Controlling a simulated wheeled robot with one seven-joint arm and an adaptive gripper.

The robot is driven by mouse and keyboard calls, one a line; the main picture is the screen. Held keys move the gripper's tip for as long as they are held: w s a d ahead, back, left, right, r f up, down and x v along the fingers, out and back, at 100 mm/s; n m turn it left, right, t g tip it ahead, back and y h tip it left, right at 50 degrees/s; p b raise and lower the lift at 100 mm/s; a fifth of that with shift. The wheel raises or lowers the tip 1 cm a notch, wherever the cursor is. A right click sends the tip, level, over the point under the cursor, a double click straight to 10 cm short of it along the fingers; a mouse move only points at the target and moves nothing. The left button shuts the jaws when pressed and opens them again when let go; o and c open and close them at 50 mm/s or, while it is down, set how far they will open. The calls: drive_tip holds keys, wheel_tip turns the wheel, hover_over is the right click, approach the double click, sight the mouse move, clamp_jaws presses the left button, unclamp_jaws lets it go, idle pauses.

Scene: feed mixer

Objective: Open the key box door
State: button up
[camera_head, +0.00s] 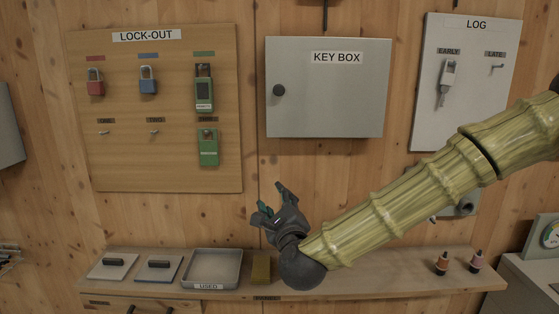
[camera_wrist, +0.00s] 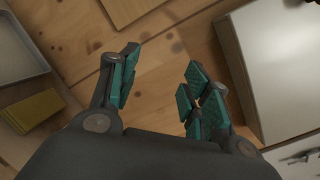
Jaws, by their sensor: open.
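The key box (camera_head: 340,100) is a grey wall cabinet labelled KEY BOX, in the upper middle of the head view. Its door looks shut. A round black knob (camera_head: 279,90) sits near the door's left edge. My gripper (camera_head: 264,202) is below the box and a little left of the knob, clear of both. Its fingers are spread and nothing is between them. In the wrist view the two green-padded fingers (camera_wrist: 158,88) are apart, with bare wood wall between them. A pale box at the right of the wrist view (camera_wrist: 285,65) appears to be the key box.
The LOCK-OUT board (camera_head: 155,165) with padlocks hangs left of the box. The LOG board (camera_head: 425,110) hangs to its right. Below, a shelf (camera_head: 370,284) holds a USED tray (camera_head: 212,268), a yellow block (camera_head: 261,268) and small bottles (camera_head: 442,263). Bare wall separates gripper and box.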

sight(279, 91)
wheel_tip(279, 91, up, 21)
drive_tip(key=s+d+m+t+h, duration=0.2)
drive_tip(key=m+t, duration=0.2)
drive_tip(key=m, duration=0.4)
drive_tip(key=p+x, duration=0.1)
drive_tip(key=x, duration=0.2)
drive_tip(key=p+x, duration=0.1)
drive_tip(key=x, duration=0.2)
drive_tip(key=p+x, duration=0.1)
drive_tip(key=x, duration=0.1)
drive_tip(key=shift+w+a+r+p, duration=0.1)
drive_tip(key=shift+w+r+p, duration=0.15)
drive_tip(key=shift+r, duration=0.3)
drive_tip(key=shift+p+x, duration=0.35)
drive_tip(key=shift+x, duration=0.55)
drive_tip(key=shift+c, duration=0.2)
clamp_jaws()
